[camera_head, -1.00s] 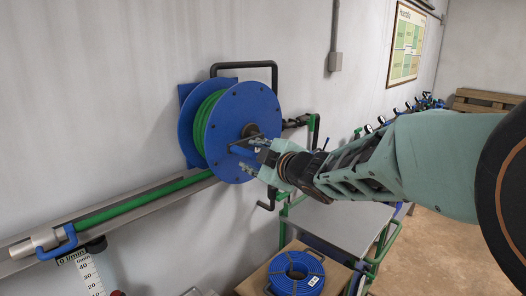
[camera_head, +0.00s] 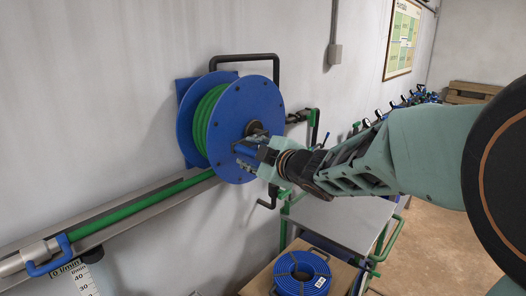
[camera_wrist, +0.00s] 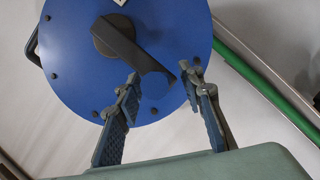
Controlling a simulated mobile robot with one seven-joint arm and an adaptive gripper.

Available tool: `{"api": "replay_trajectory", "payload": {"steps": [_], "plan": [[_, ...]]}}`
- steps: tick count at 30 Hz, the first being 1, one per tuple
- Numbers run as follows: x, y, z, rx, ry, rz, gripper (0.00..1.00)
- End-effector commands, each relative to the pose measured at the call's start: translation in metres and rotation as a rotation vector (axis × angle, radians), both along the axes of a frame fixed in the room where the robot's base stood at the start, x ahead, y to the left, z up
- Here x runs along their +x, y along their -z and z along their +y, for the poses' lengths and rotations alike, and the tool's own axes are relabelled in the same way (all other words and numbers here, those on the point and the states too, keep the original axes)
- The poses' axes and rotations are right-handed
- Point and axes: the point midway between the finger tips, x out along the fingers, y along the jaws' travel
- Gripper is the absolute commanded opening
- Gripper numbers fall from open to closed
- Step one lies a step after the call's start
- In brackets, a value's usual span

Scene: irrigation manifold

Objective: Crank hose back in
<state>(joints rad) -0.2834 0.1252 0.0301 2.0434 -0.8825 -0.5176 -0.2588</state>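The blue hose reel (camera_head: 234,118) is on the wall, with green hose (camera_head: 205,125) wound on it. A straight green length (camera_head: 130,208) runs along the rail at lower left. In the wrist view, a dark crank arm (camera_wrist: 128,48) slants from the hub across the blue disc (camera_wrist: 75,60). A blue round handle (camera_wrist: 154,86) is at its outer end. My gripper (camera_wrist: 160,76) is open, its two fingers on either side of the handle with small gaps showing. In the head view, my gripper (camera_head: 250,157) is at the reel's front, partly hiding the crank.
A black bent bar (camera_head: 245,56) stands around the reel. A grey-topped, green-framed table (camera_head: 345,222) is below right. A blue coil (camera_head: 302,272) lies on a wooden surface in front. A rail with a grey hose end and blue clamp (camera_head: 50,258) is at lower left.

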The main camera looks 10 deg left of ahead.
Motion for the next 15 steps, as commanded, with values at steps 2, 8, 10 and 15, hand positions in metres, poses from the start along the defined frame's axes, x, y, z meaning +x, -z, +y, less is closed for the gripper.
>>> {"api": "replay_trajectory", "payload": {"steps": [2,8,10,15], "plan": [[0.0001,0.0006,-0.0006,0.000,0.000,0.000,0.35],[0.0001,0.0007,-0.0008,0.000,0.000,0.000,0.35],[0.0000,0.0007,-0.0007,0.000,0.000,0.000,0.35],[0.0000,0.0006,-0.0007,0.000,0.000,0.000,0.22]]}}
